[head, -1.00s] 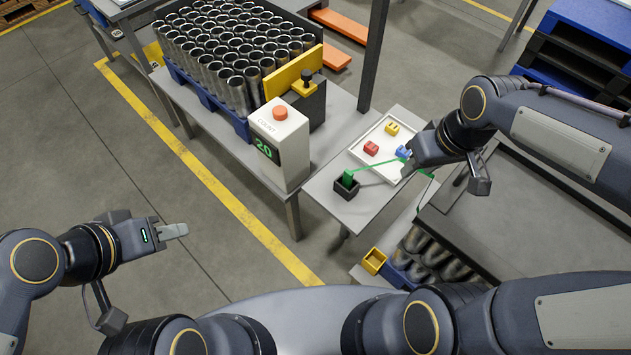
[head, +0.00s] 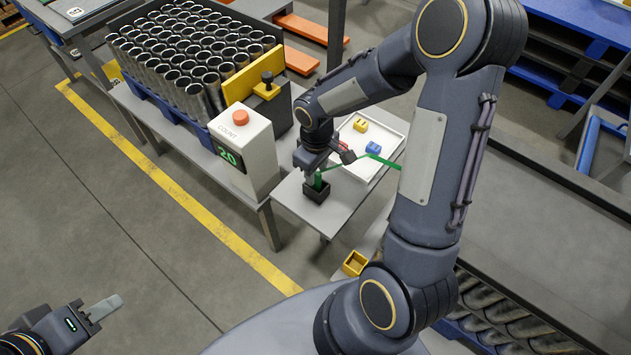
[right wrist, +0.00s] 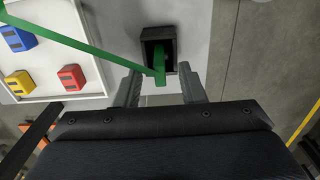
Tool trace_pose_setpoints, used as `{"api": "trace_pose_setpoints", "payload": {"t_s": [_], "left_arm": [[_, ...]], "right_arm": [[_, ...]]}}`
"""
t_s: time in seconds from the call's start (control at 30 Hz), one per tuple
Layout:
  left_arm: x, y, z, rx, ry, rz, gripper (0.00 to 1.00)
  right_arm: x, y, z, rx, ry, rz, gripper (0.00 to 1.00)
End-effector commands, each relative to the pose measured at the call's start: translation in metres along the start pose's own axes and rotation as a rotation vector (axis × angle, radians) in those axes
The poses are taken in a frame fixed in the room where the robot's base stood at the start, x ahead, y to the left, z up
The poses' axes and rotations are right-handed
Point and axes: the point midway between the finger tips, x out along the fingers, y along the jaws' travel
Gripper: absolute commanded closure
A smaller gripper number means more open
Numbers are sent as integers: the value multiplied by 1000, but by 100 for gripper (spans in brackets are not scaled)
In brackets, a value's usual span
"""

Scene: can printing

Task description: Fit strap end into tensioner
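A green strap runs to a green strap end (head: 318,181) standing in a small black open-topped holder (head: 317,196) on the small grey table. In the right wrist view the strap end (right wrist: 160,65) is in front of the black holder (right wrist: 169,38), with the strap running off to the upper left. My right gripper (head: 314,172) is just above the holder. Its fingers (right wrist: 160,84) are apart, one on either side of the strap end, with gaps visible. My left gripper (head: 103,310) is far away at lower left, over the floor. I cannot identify a tensioner for certain.
A white tray (head: 385,158) beside the holder has yellow (head: 361,125), blue (head: 373,147) and red (right wrist: 71,77) blocks. A counter box (head: 243,150) reading 20 and a crate of cans (head: 190,60) stand left. A small yellow box (head: 355,264) is nearer me.

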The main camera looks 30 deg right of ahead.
Motion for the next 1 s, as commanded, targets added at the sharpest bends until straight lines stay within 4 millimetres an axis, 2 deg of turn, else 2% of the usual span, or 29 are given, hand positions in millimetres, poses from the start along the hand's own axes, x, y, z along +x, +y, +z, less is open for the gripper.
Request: {"api": "trace_pose_setpoints", "payload": {"t_s": [0.1,0.37,0.67,1.0], "left_arm": [[1,0,0,0,0,0,64],[1,0,0,0,0,0,64],[1,0,0,0,0,0,64],[1,0,0,0,0,0,64]], "right_arm": [[13,0,0,-1,0,0,64],[15,0,0,0,1,0,64],[15,0,-1,0,2,0,100],[13,0,-1,0,2,0,100]]}}
